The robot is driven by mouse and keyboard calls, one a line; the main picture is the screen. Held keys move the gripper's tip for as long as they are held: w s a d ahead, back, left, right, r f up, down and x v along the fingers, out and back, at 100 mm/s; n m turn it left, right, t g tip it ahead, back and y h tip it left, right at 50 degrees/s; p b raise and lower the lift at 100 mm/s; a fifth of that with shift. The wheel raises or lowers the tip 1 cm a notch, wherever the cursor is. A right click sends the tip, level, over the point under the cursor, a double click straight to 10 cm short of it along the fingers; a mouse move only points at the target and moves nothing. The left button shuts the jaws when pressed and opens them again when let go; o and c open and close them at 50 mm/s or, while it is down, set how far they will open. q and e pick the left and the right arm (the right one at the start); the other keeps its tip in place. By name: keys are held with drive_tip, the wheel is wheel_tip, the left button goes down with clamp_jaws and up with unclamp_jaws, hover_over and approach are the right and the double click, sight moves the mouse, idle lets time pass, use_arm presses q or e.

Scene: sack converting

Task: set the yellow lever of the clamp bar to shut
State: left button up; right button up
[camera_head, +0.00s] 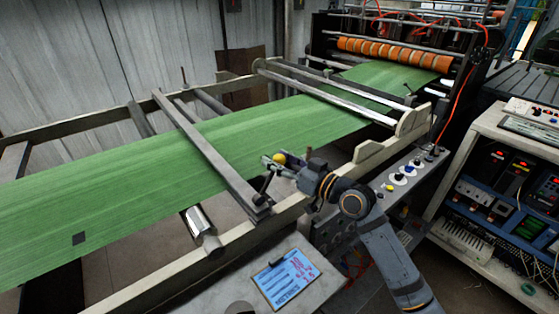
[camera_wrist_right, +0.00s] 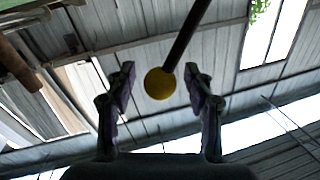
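The clamp bar (camera_head: 205,150) is a long grey bar lying across the green web. Its lever is a dark rod with a yellow ball knob (camera_head: 279,158), at the bar's near end. The lever stands up from the bar, tilted. My right gripper (camera_head: 277,166) is at the knob, reaching in from the right. In the right wrist view the yellow knob (camera_wrist_right: 160,84) sits between the two open fingers, with a gap on each side. The dark rod (camera_wrist_right: 188,35) runs up and right from it there. My left gripper is not in view.
The green web (camera_head: 110,185) runs over a pale machine frame (camera_head: 370,150) to orange rollers (camera_head: 390,52). A control panel (camera_head: 405,172) with knobs lies right of the frame. A blue-and-white sign (camera_head: 287,280) is in front. An equipment cabinet (camera_head: 500,135) stands at right.

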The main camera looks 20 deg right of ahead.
clamp_jaws()
